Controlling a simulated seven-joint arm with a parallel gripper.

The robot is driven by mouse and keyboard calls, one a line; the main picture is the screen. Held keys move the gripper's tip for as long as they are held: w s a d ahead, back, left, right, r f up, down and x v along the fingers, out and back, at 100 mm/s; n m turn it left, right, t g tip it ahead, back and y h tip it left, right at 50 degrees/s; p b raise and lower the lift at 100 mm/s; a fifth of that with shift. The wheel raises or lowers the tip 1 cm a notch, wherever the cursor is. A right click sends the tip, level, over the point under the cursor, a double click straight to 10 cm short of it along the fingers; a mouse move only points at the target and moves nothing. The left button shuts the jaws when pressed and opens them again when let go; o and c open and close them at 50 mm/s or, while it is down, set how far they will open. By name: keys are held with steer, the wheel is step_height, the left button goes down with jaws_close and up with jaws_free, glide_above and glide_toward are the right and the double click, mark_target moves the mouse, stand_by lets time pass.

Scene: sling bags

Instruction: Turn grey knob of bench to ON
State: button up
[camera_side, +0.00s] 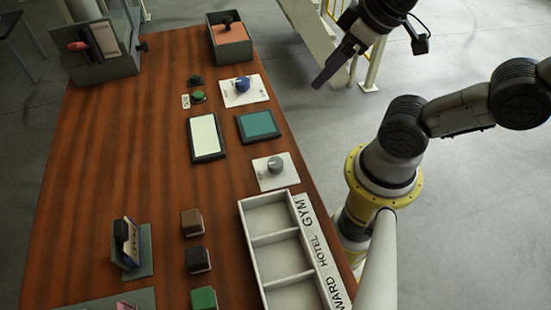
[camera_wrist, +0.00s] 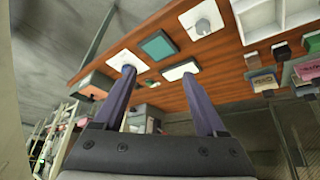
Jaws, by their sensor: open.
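The grey knob (camera_side: 275,165) sits on a white plate (camera_side: 287,180) near the right edge of the wooden bench (camera_side: 110,170), between a teal panel and a divided tray. In the wrist view the grey knob (camera_wrist: 203,26) is on its white plate at the upper middle. Which setting it points to is too small to tell. My gripper (camera_side: 318,86) hangs off the bench's right side, at the top of the side view, clear of the knob. In the wrist view its two dark fingers (camera_wrist: 160,86) are spread wide with nothing between them.
A blue knob (camera_side: 242,84) on a white plate, a teal panel (camera_side: 258,126) and a white-faced panel (camera_side: 205,136) lie up the bench. The divided tray (camera_side: 248,238), labelled GYM, HOTEL and WARD, stands below the grey knob. Several small blocks lie left of the tray.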

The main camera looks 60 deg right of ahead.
steer(key=n, duration=0.1)
steer(key=n+g, duration=0.6)
steer(key=n, duration=0.4)
glide_above(276, 162)
step_height(276, 162, down, 6)
step_height(276, 162, down, 14)
steer(key=shift+r, duration=0.2)
jaws_close()
